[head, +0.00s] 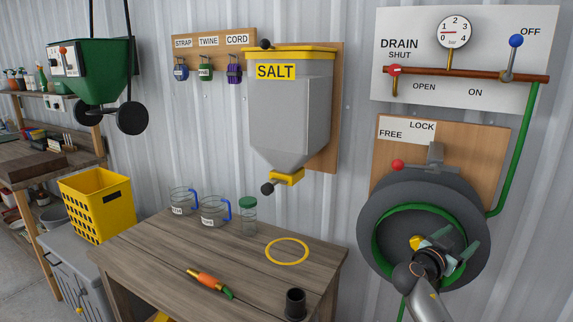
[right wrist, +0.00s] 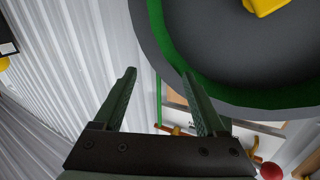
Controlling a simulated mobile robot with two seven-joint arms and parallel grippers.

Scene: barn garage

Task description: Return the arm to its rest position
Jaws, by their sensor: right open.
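My right gripper (head: 456,241) is in front of the grey hose reel (head: 372,232) at the right of the head view. Its two dark fingers stand apart with nothing between them; the gap also shows in the right wrist view (right wrist: 158,75). The reel carries a green hose (head: 381,247) and has a yellow part (head: 416,243) just left of the gripper. In the right wrist view the reel rim (right wrist: 142,25) passes behind the right finger; I cannot tell whether they touch. My left gripper is not in view.
A wooden table (head: 150,250) holds jars, a yellow ring (head: 287,251), an orange-handled nozzle (head: 206,280) and a black cup (head: 295,303). A salt hopper (head: 290,110) hangs above it. The lock lever's red knob (head: 398,165) and copper pipe (head: 470,74) are above the reel.

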